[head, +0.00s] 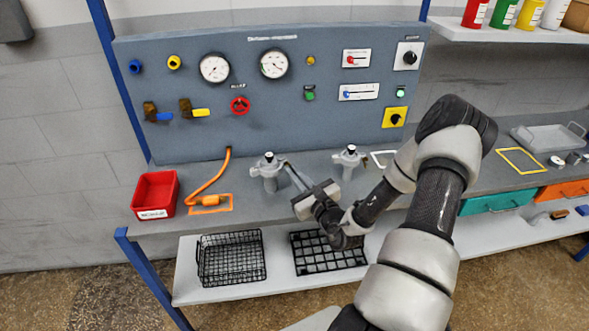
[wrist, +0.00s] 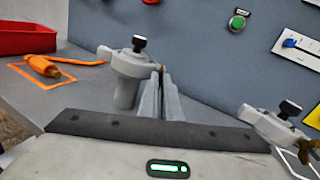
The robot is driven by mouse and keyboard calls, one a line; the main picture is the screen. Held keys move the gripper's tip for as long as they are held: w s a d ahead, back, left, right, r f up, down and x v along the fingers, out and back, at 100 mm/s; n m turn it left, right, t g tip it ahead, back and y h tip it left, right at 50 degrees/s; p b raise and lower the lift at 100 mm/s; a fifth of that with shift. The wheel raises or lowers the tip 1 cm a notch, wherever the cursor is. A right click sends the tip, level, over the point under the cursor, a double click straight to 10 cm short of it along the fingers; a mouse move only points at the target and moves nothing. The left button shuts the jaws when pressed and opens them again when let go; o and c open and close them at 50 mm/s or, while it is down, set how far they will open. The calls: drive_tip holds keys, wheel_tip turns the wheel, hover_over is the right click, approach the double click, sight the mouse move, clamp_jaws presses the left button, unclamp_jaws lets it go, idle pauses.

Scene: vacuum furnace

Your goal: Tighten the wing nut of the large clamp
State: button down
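The larger grey clamp (head: 268,172) stands on the bench left of centre, with a black knob on top. It also shows in the wrist view (wrist: 128,72). My gripper (head: 285,164) reaches from the front right, and its fingertips are at the clamp's right side, where they overlap it in view. In the wrist view its two long grey fingers (wrist: 161,72) lie close together with a narrow gap. The wing nut of this clamp is hidden at the fingertips. I cannot tell whether the fingers grip it.
A second grey clamp (head: 349,160) with a brass wing nut (wrist: 308,148) stands to the right. A red bin (head: 155,194) and an orange hose (head: 213,182) are on the left. The gauge panel (head: 330,100) rises behind. Wire baskets (head: 231,258) sit on the lower shelf.

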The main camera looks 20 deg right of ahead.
drive_tip(key=shift+m+p, duration=0.45)
drive_tip(key=shift+m, duration=0.55)
drive_tip(key=c, duration=1.9)
unclamp_jaws()
drive_tip(key=shift+a, duration=0.1)
drive_tip(key=shift+c, duration=0.2)
drive_tip(key=shift+s, duration=0.1)
